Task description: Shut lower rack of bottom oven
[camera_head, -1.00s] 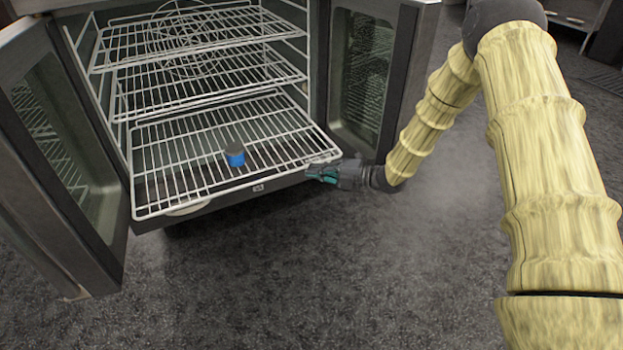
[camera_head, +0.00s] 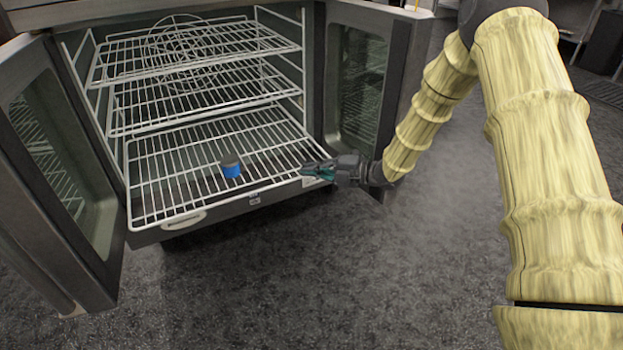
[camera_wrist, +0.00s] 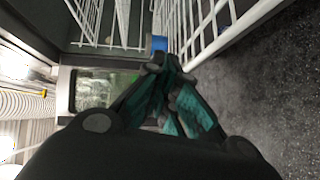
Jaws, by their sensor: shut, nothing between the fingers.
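The bottom oven (camera_head: 255,199) stands open with its doors swung out to both sides. Its lower rack (camera_head: 150,190) is a white wire shelf whose front edge lies close to the oven's front sill. A small blue object with a grey top (camera_head: 231,170) stands on this rack. My gripper (camera_head: 308,170) is shut and empty at the right front corner of the lower rack, close to its front edge; I cannot tell whether it touches. In the wrist view the shut teal fingers (camera_wrist: 178,68) are beside the white rack wires (camera_wrist: 225,38).
Two more wire racks, an upper one (camera_head: 190,62) and a middle one (camera_head: 215,100), sit inside above the lower rack. The left door (camera_head: 60,170) and the right door (camera_head: 365,85) flank the opening. The grey floor (camera_head: 330,280) in front is clear.

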